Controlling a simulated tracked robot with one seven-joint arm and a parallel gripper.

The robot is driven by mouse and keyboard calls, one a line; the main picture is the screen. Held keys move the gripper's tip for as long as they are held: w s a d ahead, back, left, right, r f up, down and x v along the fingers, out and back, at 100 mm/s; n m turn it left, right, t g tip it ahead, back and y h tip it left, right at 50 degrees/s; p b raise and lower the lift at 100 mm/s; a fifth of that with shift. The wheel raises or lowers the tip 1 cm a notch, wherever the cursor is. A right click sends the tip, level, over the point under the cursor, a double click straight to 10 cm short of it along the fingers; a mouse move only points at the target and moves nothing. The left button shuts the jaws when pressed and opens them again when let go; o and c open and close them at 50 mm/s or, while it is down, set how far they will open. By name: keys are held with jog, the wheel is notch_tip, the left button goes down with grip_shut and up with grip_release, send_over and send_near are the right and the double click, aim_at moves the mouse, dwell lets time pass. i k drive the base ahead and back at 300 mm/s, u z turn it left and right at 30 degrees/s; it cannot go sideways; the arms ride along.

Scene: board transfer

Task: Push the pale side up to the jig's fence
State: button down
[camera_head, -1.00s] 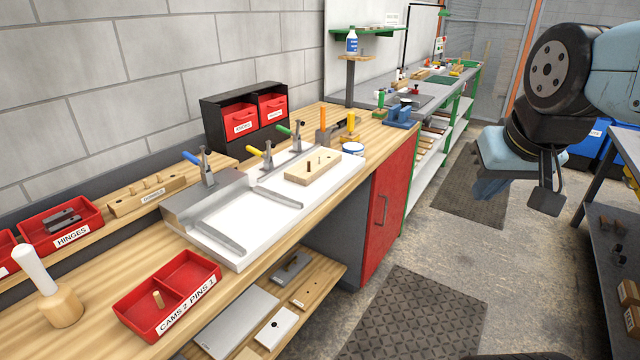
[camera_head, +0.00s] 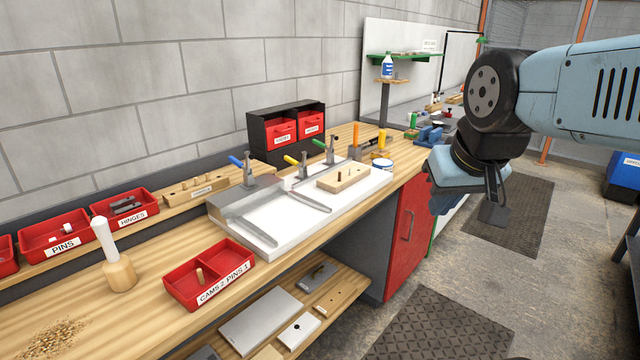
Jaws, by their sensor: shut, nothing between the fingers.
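The jig (camera_head: 262,232) is a white base on the wooden bench, with raised grey metal edges and several toggle clamps with blue, yellow and green handles along its back. A pale wooden board (camera_head: 355,180), which looks like the pale side, lies flat on the jig's right part with small dark pegs standing in it. A grey metal block (camera_head: 236,200) is at the jig's left end, well apart from the board. My gripper (camera_head: 490,212) hangs to the right of the jig, in front of the bench, touching nothing. It is shut and empty; its fingertips show poorly.
A red two-part tray (camera_head: 207,275) stands in front of the jig's left end. Red bins (camera_head: 125,212) line the back. A shelf below holds panels.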

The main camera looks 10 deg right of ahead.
aim_at(353, 173)
jog(key=u, duration=0.7)
jog(key=i, duration=1.05)
jog(key=z, duration=0.05)
